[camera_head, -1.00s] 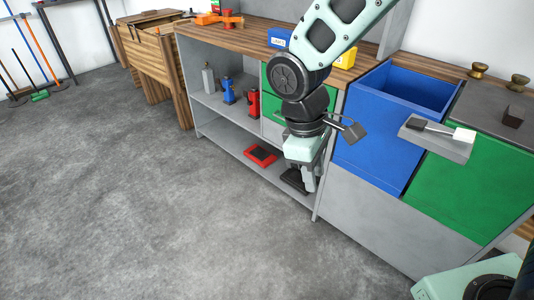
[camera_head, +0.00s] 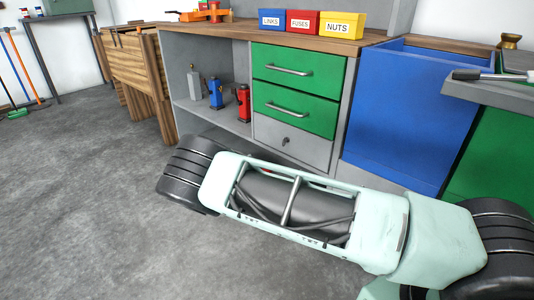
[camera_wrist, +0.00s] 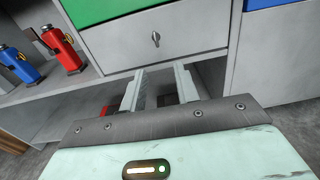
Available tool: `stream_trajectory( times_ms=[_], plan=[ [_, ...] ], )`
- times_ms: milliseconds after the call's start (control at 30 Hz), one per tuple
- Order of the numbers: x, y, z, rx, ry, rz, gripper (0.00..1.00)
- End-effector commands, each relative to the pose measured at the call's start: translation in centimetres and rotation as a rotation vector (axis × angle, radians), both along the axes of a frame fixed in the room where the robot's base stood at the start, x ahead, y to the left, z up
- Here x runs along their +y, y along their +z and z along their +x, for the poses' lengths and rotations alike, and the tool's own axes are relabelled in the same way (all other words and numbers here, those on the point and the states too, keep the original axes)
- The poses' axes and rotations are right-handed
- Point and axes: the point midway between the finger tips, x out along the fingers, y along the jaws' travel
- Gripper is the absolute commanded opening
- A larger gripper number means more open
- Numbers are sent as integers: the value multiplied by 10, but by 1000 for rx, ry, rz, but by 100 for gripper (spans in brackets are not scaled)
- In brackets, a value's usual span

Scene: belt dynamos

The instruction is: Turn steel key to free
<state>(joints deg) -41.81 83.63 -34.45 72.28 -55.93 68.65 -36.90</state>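The steel key (camera_head: 285,141) sits in the lock of the grey bottom drawer (camera_head: 310,149), under two green drawers. In the wrist view the key (camera_wrist: 155,39) stands out from the grey drawer front (camera_wrist: 190,32), its bow looking roughly upright. My gripper (camera_wrist: 160,70) is below the key in that picture, its two pale fingers pointing at the cabinet with a gap between them. Nothing is held, and the fingers appear apart from the key. In the head view my arm crosses low in front of the cabinet and my gripper is hidden.
Red (camera_head: 243,103) and blue (camera_head: 215,93) bottle-like tools stand on the open shelf left of the drawers. A blue bin (camera_head: 410,118) is to the right. Labelled boxes, including the yellow NUTS box (camera_head: 341,26), are on the worktop. The grey floor at left is clear.

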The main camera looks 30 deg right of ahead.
Motion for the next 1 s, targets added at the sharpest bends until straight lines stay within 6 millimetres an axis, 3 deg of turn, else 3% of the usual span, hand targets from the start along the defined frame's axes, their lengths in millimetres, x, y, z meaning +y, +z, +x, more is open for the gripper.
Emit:
stream_trajectory(
  times_ms=[133, 267, 800, 1000],
  plan=[
    [-3, -4, 6, 2, 17, -32, 31],
    [-18, -4, 11, 2, 15, -30, 31],
    [-122, -7, 48, 1, 13, -26, 31],
    [-149, -5, 58, 2, 14, -25, 31]
  ],
)
